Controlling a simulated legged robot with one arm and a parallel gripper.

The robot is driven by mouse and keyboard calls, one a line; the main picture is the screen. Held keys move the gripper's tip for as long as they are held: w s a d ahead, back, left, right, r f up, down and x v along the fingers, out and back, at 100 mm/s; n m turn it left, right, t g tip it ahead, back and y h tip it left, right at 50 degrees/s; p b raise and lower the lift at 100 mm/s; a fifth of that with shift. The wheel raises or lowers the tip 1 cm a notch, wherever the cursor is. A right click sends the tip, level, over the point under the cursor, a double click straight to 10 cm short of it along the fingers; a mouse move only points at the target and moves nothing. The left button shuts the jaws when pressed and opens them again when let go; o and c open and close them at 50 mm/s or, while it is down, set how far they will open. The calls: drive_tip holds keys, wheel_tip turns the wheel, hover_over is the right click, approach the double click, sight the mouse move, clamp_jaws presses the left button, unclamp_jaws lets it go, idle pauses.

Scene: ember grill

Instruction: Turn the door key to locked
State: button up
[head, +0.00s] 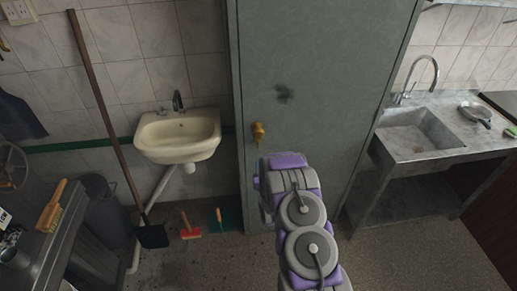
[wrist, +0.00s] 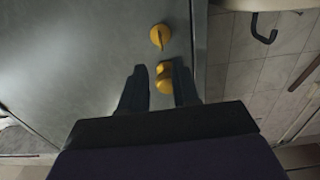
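The grey door (head: 300,70) stands upright in the middle of the head view. A yellow fitting (head: 258,131) sits near its left edge, just above my gripper (head: 264,180). The wrist view shows two yellow pieces on the door: a rounded one with a narrow ridge (wrist: 160,36), beyond the fingertips, and another (wrist: 165,78) between the fingers. Which of them is the key I cannot tell for sure. My gripper (wrist: 160,67) is open, its dark fingers on both sides of the nearer yellow piece, with a gap on the left; contact on the right is unclear.
A wash basin (head: 180,136) hangs left of the door. A stone sink counter (head: 425,130) stands to the right. A long-handled tool (head: 105,115) leans at the left, and small brushes (head: 189,226) stand on the floor below the basin.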

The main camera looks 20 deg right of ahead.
drive_tip(key=x, duration=1.1)
drive_tip(key=shift+w, duration=0.15)
drive_tip(key=shift+c, duration=0.3)
clamp_jaws()
